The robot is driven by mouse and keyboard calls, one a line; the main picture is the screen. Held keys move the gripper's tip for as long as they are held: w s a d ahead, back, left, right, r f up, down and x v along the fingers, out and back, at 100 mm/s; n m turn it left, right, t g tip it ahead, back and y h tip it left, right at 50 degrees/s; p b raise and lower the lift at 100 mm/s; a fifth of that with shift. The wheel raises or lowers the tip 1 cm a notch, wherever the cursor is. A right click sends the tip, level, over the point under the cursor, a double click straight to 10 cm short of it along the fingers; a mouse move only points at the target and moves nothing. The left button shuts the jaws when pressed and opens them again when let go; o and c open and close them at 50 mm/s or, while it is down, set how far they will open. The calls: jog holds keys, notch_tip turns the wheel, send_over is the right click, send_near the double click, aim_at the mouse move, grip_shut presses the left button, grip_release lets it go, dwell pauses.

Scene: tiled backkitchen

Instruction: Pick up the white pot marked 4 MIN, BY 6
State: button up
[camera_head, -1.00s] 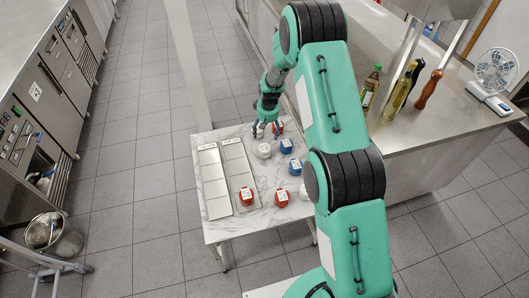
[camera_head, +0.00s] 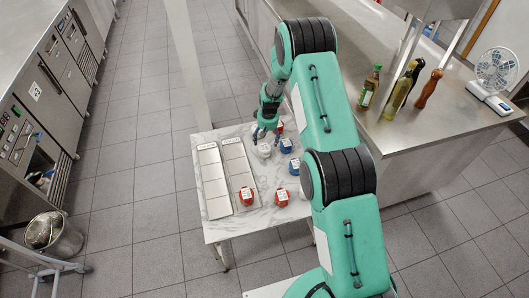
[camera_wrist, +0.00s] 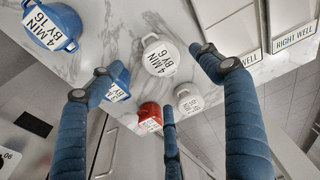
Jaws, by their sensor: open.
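The white pot marked 4 MIN, BY 6 (camera_wrist: 160,57) shows in the wrist view, its label facing the camera. It appears to be the white pot (camera_head: 264,151) just below my gripper (camera_head: 265,137) in the head view. My gripper (camera_wrist: 150,75) is open, its blue fingers spread and empty. In the wrist view the pot lies between the left and right fingers, towards the top. Whether any finger touches it cannot be told. A second white pot (camera_wrist: 188,98) sits near the table edge, its label too small to read.
A blue pot marked 4 MIN, BY 16 (camera_wrist: 55,27), another blue pot (camera_wrist: 119,84) and a red pot (camera_wrist: 150,112) stand close by. Two more red pots (camera_head: 247,197) (camera_head: 282,197) are nearer the front. Left tray (camera_head: 213,181) and right tray (camera_head: 240,172) lie on the marble table's left.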

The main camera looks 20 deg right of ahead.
aim_at(265, 147)
jog(key=shift+w+a+f+b, duration=0.1)
jog(key=shift+w+f+b, duration=0.05)
jog(key=shift+f, duration=0.95)
jog(key=shift+w+d+f+b, duration=0.1)
jog(key=shift+f+b, duration=0.05)
jog(key=shift+f, duration=0.95)
jog(key=shift+w+a+f+b, duration=0.1)
jog(key=shift+w+f+b, duration=0.05)
jog(key=shift+f, duration=0.95)
jog(key=shift+f, duration=0.1)
jog(key=shift+w+f+b, duration=0.2)
jog(key=shift+f+b, duration=0.15)
jog(key=shift+f, duration=0.9)
jog(key=shift+w+f+b, duration=0.15)
jog(key=shift+f+b, duration=0.15)
jog(key=shift+f, duration=0.9)
jog(key=c, duration=1.5)
jog(key=shift+r, duration=0.1)
